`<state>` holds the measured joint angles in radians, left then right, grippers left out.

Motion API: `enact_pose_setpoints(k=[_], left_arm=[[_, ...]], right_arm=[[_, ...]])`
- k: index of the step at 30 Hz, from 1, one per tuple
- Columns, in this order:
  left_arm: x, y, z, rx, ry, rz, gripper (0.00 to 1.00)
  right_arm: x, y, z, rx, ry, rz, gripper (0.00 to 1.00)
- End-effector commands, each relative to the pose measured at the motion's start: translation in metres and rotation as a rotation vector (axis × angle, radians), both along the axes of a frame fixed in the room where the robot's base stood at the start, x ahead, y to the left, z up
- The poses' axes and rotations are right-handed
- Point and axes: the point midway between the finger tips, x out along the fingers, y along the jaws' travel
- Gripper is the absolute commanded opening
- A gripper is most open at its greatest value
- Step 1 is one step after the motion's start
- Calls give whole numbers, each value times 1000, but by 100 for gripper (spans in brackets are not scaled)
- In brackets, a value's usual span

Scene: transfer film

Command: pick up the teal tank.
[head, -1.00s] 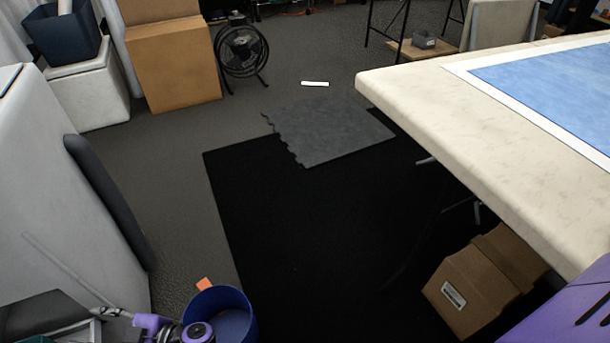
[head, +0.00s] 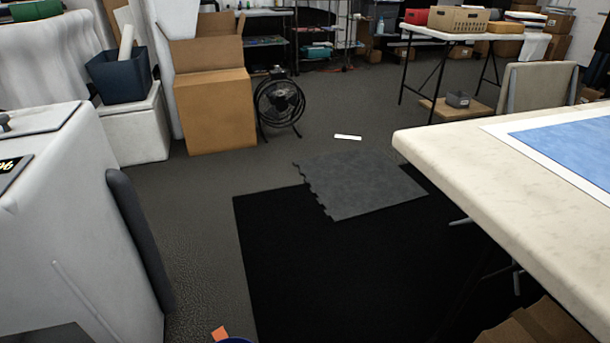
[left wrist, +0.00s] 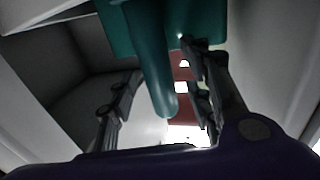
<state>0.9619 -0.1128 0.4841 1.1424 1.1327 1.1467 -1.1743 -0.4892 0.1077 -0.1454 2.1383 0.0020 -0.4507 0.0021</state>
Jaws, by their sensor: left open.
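The teal tank (left wrist: 208,20) shows only in the left wrist view, at the top. A wide teal part spans the upper middle, and a narrower rounded teal part hangs down from it. My left gripper (left wrist: 163,65) is open, with one finger on each side of the hanging part. I see a gap on the left side; contact on the right side cannot be told. The tank's upper part is cut off by the frame.
In the head view, a white machine (head: 75,225) fills the left side. A long pale table (head: 450,160) stands at right. A black mat (head: 310,270) and grey tile (head: 370,185) lie on the floor between. A cardboard box (head: 215,110) and fan (head: 279,102) stand behind.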

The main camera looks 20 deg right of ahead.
Motion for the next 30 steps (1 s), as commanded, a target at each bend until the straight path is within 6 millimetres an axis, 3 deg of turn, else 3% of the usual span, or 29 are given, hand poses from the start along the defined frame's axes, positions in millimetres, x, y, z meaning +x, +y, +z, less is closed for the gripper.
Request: enact_pose_setpoints(k=[5,9,15,30], left_arm=[[0,-1,1,-1,-1,-1,45],[0,-1,1,-2,-2,-1,26],[0,-1,0,-2,-2,-1,0],[2,0,4,5,-6,-1,0]], right_arm=[[-5,-1,1,-1,9,-1,40],[-7,-1,1,-2,12,-2,40],[7,2,1,3,-12,2,40],[1,0,1,1,-2,0,40]])
